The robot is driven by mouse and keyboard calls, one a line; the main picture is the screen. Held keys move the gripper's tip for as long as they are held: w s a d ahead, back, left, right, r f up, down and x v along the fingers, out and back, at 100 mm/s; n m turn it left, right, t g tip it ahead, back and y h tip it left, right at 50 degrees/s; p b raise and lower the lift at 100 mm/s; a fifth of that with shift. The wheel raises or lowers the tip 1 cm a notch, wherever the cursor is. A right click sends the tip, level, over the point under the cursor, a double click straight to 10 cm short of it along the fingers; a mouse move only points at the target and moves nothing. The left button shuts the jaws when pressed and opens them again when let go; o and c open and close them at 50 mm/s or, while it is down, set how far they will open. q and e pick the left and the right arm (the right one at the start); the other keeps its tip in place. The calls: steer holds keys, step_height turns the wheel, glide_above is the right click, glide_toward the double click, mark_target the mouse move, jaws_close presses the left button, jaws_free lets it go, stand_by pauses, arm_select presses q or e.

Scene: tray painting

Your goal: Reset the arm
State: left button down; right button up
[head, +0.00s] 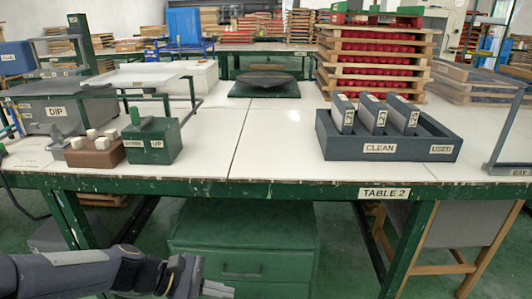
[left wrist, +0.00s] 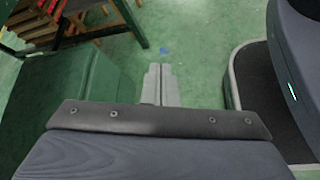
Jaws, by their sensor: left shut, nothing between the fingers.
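My left gripper (head: 217,289) is low at the bottom of the head view, in front of the table and below its top. Its fingers are shut with nothing between them. In the left wrist view the two grey fingers (left wrist: 159,86) lie side by side, pointing over the green floor (left wrist: 190,62). The gripper is apart from everything on the table. My right gripper shows in neither view.
Table 2 (head: 290,185) holds a grey tray marked CLEAN and USED (head: 408,148), a green block marked UP (head: 153,140) and a grey DIP box (head: 70,115). A green cabinet (head: 243,245) stands under the table, beside my left gripper. The table's front middle is clear.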

arm_select(q)
steer(key=s+a+r+m+t+y, duration=0.2)
steer(key=s+a+m+y, duration=0.25)
steer(key=s+m, duration=0.3)
steer(key=s+a+r+m+t+y, duration=0.1)
steer(key=s+a+m+t+y, duration=0.15)
steer(key=s+a+m, duration=0.5)
step_height(320, 180, up, 32)
steer(key=s+d+n+p, duration=0.1)
steer(key=p, duration=3)
steer(key=shift+s+f+g+y, duration=0.25)
steer(key=shift+g+y, duration=0.15)
steer(key=shift+g, duration=0.05)
